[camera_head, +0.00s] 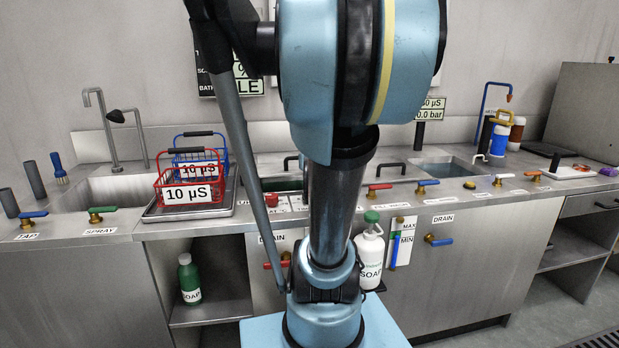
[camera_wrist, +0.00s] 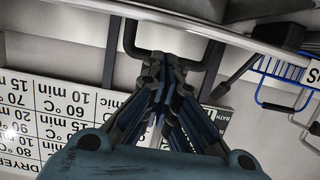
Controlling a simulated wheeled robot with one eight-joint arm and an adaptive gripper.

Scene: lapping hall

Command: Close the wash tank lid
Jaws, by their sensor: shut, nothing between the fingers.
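In the wrist view a black U-shaped handle (camera_wrist: 128,42) hangs from a pale metal edge (camera_wrist: 180,15), which looks like part of a lid. My gripper (camera_wrist: 166,64) is shut and empty. Its fingertips overlap the handle's bar in this view; whether they touch it I cannot tell. In the head view my arm fills the middle and hides much of the counter, and my gripper does not show. A tank opening with greenish liquid (camera_head: 283,186) shows left of my arm. A black handle (camera_head: 392,167) lies on the counter right of my arm; which lid belongs to the wash tank is unclear.
A red basket (camera_head: 190,184) and a blue basket (camera_head: 222,160) stand on a tray (camera_head: 148,213) at the left. Several coloured valve levers line the counter's front. A printed chart (camera_wrist: 50,120) is on the wall.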

